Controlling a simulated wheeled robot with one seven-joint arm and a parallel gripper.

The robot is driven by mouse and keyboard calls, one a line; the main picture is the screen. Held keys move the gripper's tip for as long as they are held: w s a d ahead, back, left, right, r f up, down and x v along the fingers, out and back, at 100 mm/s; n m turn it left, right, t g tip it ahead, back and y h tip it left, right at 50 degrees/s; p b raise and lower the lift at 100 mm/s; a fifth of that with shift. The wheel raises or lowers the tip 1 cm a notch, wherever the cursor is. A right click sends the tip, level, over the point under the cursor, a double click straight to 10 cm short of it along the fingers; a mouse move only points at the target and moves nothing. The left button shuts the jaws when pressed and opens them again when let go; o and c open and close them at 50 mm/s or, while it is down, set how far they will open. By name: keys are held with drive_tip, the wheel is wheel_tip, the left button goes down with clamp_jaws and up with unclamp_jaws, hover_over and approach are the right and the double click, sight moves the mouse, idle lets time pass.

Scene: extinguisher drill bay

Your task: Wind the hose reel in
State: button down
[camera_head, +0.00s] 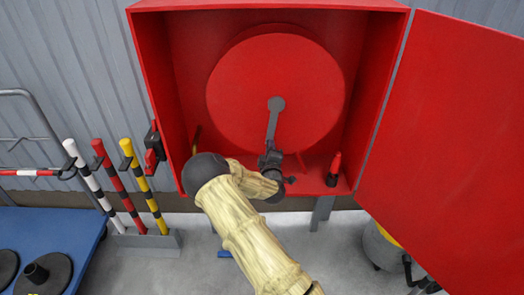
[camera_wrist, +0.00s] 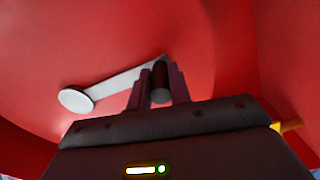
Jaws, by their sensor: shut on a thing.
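A large round red hose reel (camera_head: 260,85) sits inside an open red cabinet (camera_head: 154,80). A grey crank arm (camera_head: 272,125) runs from the hub at the reel's centre downward to my gripper (camera_head: 270,160). In the wrist view the crank arm (camera_wrist: 115,83) slants from its round hub end at left up to the gripper (camera_wrist: 160,92). The fingers are shut on the dark crank handle (camera_wrist: 159,80) at the arm's outer end. My forearm hides the lower left of the cabinet floor. I cannot make out any hose clearly.
The red cabinet door (camera_head: 450,150) stands open at right. A red nozzle (camera_head: 334,168) stands at the cabinet's lower right. Striped poles (camera_head: 108,190) stand in a grey base at left, beside a blue cart (camera_head: 50,232). A grey canister (camera_head: 380,248) stands below the door.

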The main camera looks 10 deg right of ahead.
drive_tip(key=shift+s+d+f+n, duration=0.15)
drive_tip(key=shift+d+f+n, duration=0.05)
drive_tip(key=shift+d+n, duration=0.25)
drive_tip(key=c, duration=1.3)
unclamp_jaws()
drive_tip(key=shift+r, duration=0.1)
drive_tip(key=s+a+b, duration=0.1)
drive_tip(key=s+a, duration=0.2)
drive_tip(key=s, duration=1.4)
drive_tip(key=shift+a, duration=0.2)
